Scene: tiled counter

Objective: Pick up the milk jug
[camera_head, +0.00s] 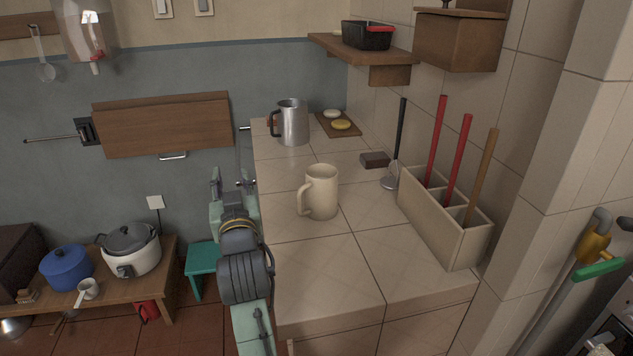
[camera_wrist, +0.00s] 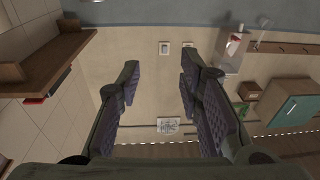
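A metal jug with a dark handle on its left (camera_head: 293,123) stands upright at the back of the tiled counter (camera_head: 315,270). A cream mug-like jug with its handle on the left (camera_head: 321,192) stands upright nearer, mid-counter. I cannot tell for certain which is the milk jug; the metal one looks like a milk pitcher. My gripper (camera_head: 231,184) is left of the counter's left edge, apart from both. In the wrist view my gripper (camera_wrist: 160,82) is open, with nothing between its fingers. Neither jug shows in the wrist view.
A board with soap-like pieces (camera_head: 325,126) lies right of the metal jug. A dark block (camera_head: 374,160) and a divided holder with long-handled tools (camera_head: 440,225) line the right wall. A shelf (camera_head: 350,47) overhangs the back. The front counter is clear.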

